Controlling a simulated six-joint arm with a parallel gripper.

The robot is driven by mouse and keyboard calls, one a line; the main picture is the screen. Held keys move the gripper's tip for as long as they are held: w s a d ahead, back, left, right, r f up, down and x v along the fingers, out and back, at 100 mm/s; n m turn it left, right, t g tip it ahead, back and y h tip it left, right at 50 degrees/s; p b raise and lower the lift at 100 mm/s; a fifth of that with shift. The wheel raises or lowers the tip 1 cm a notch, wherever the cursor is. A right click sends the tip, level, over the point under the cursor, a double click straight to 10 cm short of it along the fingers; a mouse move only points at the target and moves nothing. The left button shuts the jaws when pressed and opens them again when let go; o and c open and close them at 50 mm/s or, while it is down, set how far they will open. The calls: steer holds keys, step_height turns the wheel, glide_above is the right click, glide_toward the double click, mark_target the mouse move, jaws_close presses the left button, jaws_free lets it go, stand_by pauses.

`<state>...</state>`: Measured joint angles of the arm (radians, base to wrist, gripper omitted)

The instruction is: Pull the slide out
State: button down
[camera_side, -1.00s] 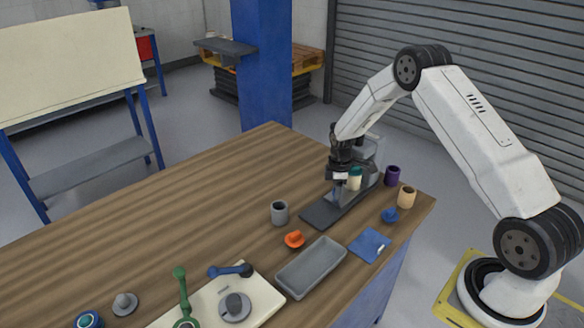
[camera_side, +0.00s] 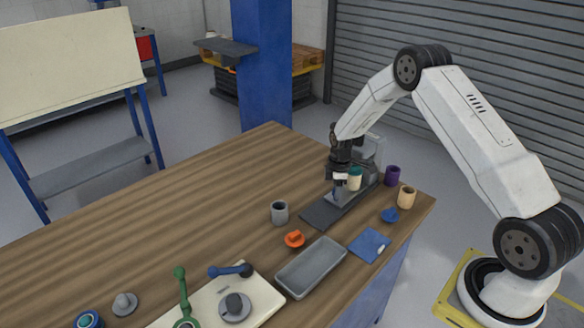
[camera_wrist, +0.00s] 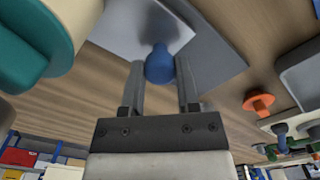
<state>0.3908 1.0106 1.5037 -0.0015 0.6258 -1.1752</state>
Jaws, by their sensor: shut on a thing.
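My gripper (camera_wrist: 160,70) is shut on a blue knob (camera_wrist: 160,62), with one finger on each side of it in the wrist view. The knob stands over a grey plate, the slide (camera_wrist: 207,58), which shows in the side view as a dark flat strip (camera_side: 322,212) in front of the grey machine (camera_side: 368,160). In the side view my gripper (camera_side: 337,188) is low over the strip's far part, and the knob is mostly hidden there. A white roller with a teal end (camera_side: 355,179) is just right of my gripper; it fills the left of the wrist view (camera_wrist: 30,45).
A grey cup (camera_side: 279,212), an orange knobbed piece (camera_side: 294,240) and a grey tray (camera_side: 311,267) stand near the strip's front end. Purple (camera_side: 392,176) and tan (camera_side: 407,197) cups stand right of the machine.

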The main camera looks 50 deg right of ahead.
stand_by(0.4)
steer(key=a, duration=1)
steer(key=shift+a, duration=0.25)
steer(key=shift+c, duration=1.7)
jaws_free()
steer(key=shift+a, duration=0.1)
steer(key=shift+r, duration=0.1)
